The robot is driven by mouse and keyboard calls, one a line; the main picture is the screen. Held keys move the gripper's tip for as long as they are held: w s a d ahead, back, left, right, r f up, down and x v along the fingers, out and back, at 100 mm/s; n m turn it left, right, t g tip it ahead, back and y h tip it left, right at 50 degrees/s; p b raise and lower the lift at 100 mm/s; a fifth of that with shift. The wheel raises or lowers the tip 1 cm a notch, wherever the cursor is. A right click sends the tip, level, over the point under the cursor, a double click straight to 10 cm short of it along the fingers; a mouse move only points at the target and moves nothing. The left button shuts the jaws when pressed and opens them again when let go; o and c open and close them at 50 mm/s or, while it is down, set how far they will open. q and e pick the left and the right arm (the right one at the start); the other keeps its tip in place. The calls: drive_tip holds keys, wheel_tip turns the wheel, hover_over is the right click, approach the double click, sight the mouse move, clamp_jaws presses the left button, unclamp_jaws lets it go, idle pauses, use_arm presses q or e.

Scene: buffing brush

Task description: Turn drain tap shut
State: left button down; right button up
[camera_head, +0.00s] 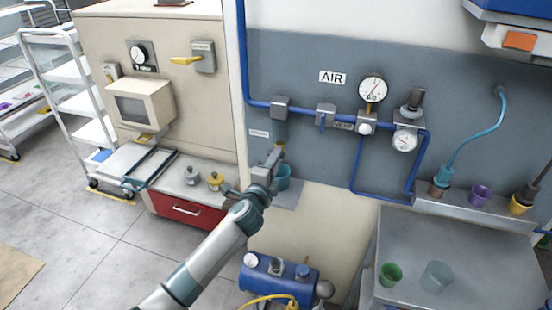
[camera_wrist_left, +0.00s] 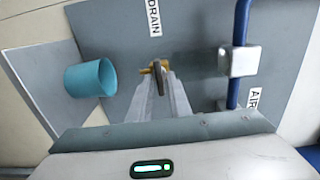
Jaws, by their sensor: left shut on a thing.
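The drain tap (camera_wrist_left: 155,67) is a small brass fitting with a dark lever, on the grey wall panel below the DRAIN label (camera_wrist_left: 153,17). My left gripper (camera_wrist_left: 160,88) is shut on the tap's lever, which shows between its two fingers. In the head view my left gripper (camera_head: 272,162) reaches up to the panel and hides most of the tap. The DRAIN label (camera_head: 259,132) is just up and left of it there. My right gripper is not in view.
A teal cup (camera_wrist_left: 90,78) stands close by, on a small grey shelf; it also shows in the head view (camera_head: 284,178). A blue air pipe (camera_head: 300,111) with gauges runs along the panel. A blue compressor (camera_head: 280,278) is below. A grey bench (camera_head: 460,255) with cups is at right.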

use_arm(q)
drive_tip(key=shift+f, duration=0.1)
idle(0.3)
drive_tip(key=c, duration=1.9)
unclamp_jaws()
drive_tip(key=shift+o, duration=0.2)
drive_tip(key=b+v, duration=0.4)
drive_tip(key=v, duration=1.3)
drive_tip(key=shift+s+b, duration=0.2)
drive_tip(key=shift+b, duration=0.15)
